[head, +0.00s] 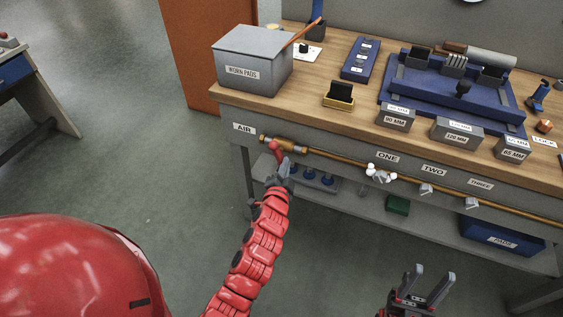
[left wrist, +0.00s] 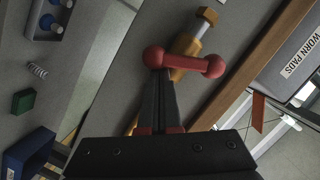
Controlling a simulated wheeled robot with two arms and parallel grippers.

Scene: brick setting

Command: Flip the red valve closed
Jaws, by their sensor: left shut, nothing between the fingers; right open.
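The red valve handle (head: 274,148) is on a brass fitting (head: 288,145) at the left end of the pipe, beside the AIR label. In the head view it hangs down from the fitting. In the left wrist view the red handle (left wrist: 186,61) is a bar with rounded ends, lying across the brass fitting (left wrist: 188,45). My left gripper (head: 284,168) is shut and empty just below the handle. In the left wrist view its fingertips (left wrist: 159,76) meet the handle's left end; I cannot tell whether they touch. My right gripper (head: 434,273) is open and empty at the bottom.
The brass pipe (head: 340,162) runs right along the bench front past a white handle (head: 380,174) and labels ONE, TWO, THREE. The WORN PADS box (head: 250,70) stands on the bench above. A lower shelf (head: 350,205) holds small parts.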

